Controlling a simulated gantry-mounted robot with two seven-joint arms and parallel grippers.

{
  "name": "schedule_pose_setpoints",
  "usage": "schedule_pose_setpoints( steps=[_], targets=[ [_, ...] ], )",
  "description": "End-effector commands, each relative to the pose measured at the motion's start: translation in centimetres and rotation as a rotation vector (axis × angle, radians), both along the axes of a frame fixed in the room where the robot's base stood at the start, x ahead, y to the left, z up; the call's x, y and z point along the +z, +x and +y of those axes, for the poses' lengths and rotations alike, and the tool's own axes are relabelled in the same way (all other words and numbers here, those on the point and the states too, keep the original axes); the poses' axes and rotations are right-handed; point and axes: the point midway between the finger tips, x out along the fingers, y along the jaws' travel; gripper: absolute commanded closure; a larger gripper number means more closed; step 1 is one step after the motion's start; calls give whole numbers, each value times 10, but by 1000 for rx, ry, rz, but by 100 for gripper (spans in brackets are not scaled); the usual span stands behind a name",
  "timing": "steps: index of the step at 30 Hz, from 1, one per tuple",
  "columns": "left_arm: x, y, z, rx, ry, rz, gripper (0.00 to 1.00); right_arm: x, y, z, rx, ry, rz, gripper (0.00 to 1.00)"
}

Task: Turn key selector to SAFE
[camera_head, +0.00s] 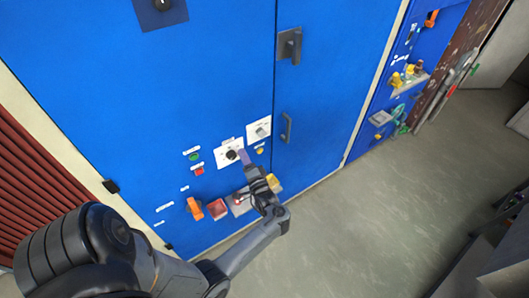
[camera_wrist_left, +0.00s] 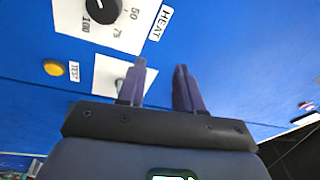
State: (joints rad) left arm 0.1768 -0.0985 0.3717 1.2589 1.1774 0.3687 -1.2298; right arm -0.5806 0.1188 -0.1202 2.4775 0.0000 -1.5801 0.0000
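The likely key selector is a small grey switch on a white plate (camera_head: 262,131) on the blue cabinet. In the left wrist view its plate (camera_wrist_left: 107,78) lies behind one finger, which hides part of it; its setting and any SAFE mark cannot be read. My left gripper (camera_head: 244,157) is in front of the cabinet, below and left of that plate in the head view, near a black dial (camera_head: 231,155). In the wrist view the gripper (camera_wrist_left: 160,68) has its fingers apart with nothing held between them. My right gripper is not in view.
The black dial (camera_wrist_left: 101,10) is labelled HEAT. A yellow TEST button (camera_wrist_left: 53,67) sits near the selector plate. An orange handle (camera_head: 194,208) and a red block (camera_head: 217,208) are lower on the cabinet. Door handles (camera_head: 287,127) stand out at right.

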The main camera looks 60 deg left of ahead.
Motion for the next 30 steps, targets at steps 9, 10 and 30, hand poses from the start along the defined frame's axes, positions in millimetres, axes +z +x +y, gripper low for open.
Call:
schedule_pose_setpoints(
  steps=[9,10,30],
  targets=[
    [-57,88,-29,128,-129,-144,65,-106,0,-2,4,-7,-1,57],
    [-53,95,-30,129,-136,-167,65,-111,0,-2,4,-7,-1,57],
    [-18,129,17,119,-155,-288,65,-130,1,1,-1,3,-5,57]
  ],
)
